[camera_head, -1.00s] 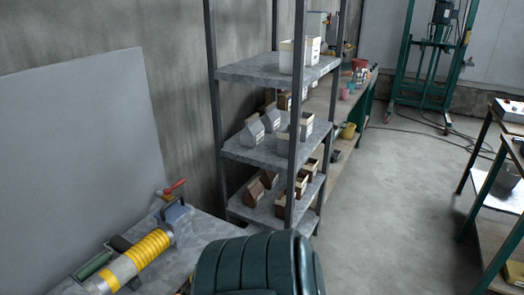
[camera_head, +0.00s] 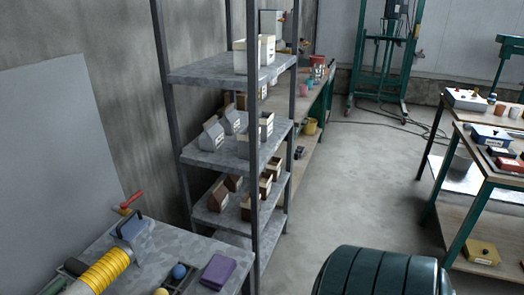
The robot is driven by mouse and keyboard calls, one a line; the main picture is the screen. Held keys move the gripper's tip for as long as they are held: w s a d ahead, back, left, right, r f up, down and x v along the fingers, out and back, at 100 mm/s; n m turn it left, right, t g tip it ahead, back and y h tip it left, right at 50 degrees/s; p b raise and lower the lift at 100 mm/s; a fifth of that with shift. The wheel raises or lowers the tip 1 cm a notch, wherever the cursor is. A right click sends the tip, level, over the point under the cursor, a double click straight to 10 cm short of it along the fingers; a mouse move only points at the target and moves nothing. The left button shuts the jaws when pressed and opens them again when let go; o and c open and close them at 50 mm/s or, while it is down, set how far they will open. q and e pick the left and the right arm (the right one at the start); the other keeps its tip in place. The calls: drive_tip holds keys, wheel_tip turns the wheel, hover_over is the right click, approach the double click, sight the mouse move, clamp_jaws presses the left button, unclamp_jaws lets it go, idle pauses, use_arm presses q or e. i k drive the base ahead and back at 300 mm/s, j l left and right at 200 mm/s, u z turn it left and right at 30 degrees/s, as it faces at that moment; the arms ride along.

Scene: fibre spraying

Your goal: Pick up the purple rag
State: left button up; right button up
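The purple rag (camera_head: 218,271) lies folded flat on the grey metal table (camera_head: 165,241) at the lower left, near the table's right edge. It sits just right of a dark tray (camera_head: 178,278) holding a blue ball. Neither of my grippers shows in the head view. A dark green ribbed rounded body (camera_head: 382,272) stands at the bottom right of the picture, apart from the rag.
A yellow-ringed cylinder (camera_head: 103,272) and a red-handled tool (camera_head: 130,203) are left of the rag. A metal shelf (camera_head: 215,160) with small boxes stands behind the table. Workbenches (camera_head: 499,174) are at the right. Open floor lies in the middle.

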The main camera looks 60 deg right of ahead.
sight(218, 270)
drive_tip(key=z, duration=1.45)
drive_tip(key=l+u, duration=0.1)
drive_tip(key=i+l, duration=0.05)
